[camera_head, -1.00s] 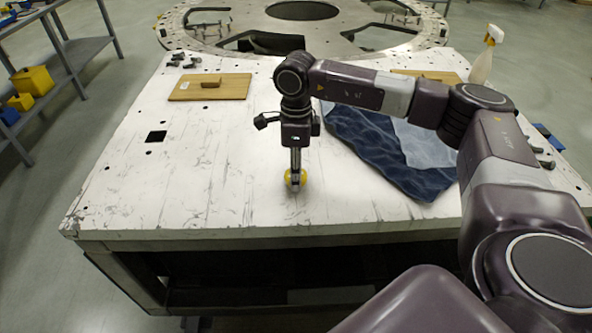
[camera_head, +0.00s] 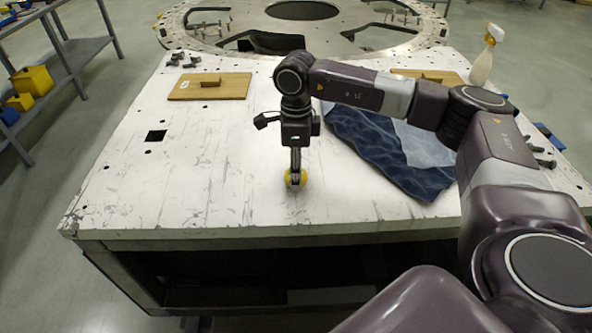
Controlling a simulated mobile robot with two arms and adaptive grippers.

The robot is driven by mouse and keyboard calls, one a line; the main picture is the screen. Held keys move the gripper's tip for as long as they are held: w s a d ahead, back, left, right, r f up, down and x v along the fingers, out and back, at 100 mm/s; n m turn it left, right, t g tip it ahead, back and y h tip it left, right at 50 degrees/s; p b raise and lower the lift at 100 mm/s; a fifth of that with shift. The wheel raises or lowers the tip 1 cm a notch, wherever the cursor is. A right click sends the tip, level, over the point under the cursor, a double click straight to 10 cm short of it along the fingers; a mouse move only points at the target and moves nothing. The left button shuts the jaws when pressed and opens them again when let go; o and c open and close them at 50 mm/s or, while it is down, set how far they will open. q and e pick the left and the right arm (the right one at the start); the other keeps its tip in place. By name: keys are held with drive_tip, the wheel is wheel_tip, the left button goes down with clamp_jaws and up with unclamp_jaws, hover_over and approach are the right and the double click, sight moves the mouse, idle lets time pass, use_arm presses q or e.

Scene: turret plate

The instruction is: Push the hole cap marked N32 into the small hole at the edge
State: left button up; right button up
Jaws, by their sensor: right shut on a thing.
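My right gripper (camera_head: 295,180) points straight down over the front middle of the white table. No N32 marking can be read, so I cannot tell if this is the cap. Small dark holes dot the table's left side, one (camera_head: 106,168) near the left edge. My left gripper is not in view.
A white table (camera_head: 200,205) carries a wooden board (camera_head: 232,88), small dark parts (camera_head: 180,60), a dark blue cloth (camera_head: 385,160) and a spray bottle (camera_head: 483,65). A square dark opening (camera_head: 156,136) is at left. A large round plate (camera_head: 350,20) stands behind.

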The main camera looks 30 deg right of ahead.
drive_tip(key=shift+f+b, duration=0.55)
drive_tip(key=shift+f, duration=0.15)
idle(0.7)
drive_tip(key=o, duration=1.2)
drive_tip(key=shift+r, duration=0.35)
wheel_tip(320, 180, up, 11)
drive_tip(key=shift+w+r, duration=0.1)
drive_tip(key=shift+r, duration=0.1)
